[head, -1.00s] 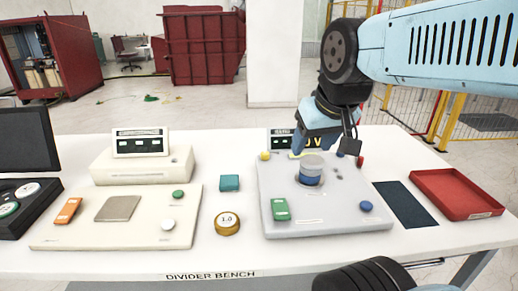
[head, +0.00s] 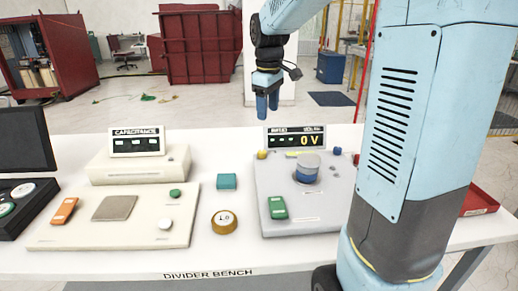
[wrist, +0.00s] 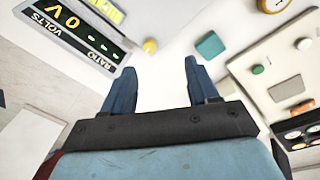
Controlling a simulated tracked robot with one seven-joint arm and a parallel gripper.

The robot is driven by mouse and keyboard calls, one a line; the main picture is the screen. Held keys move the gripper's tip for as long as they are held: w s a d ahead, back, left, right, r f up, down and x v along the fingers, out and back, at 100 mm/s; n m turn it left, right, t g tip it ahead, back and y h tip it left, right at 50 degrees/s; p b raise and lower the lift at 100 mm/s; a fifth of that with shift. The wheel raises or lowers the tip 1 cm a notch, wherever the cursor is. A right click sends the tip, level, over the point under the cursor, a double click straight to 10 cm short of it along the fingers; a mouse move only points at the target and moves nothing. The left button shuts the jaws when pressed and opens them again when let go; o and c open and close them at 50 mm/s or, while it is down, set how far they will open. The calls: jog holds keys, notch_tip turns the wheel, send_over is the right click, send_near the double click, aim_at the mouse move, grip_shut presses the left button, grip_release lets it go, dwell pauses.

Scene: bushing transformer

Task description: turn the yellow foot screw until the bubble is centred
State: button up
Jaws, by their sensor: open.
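The yellow foot screw (head: 262,154) is a small round knob at the back left corner of the grey instrument plate (head: 275,222). It also shows in the wrist view (wrist: 150,46), just beyond my fingertips and towards the left finger. My gripper (head: 267,116) points down, raised above the back of the bench near the screw and apart from it. In the wrist view its two blue fingers (wrist: 161,65) are spread with nothing between them. A yellow-green strip (head: 301,153) lies at the plate's back edge; I cannot make out a bubble in it.
A display reading 0 V (head: 297,138) stands behind the plate. A blue-banded cylinder (head: 307,169), a green switch (head: 277,208) and a blue knob (head: 337,151) are on the plate. A teal block (head: 228,181) and a brass weight (head: 224,221) sit left. My arm covers the plate's right side.

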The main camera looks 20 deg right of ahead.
jog(key=n+g, duration=0.1)
jog(key=n, duration=0.1)
send_over(262, 151)
notch_tip(262, 151, down, 4)
jog(key=shift+n, duration=0.3)
notch_tip(262, 151, down, 14)
jog(key=shift+s+f, duration=0.1)
jog(key=shift+f, duration=0.15)
jog(key=c, duration=1)
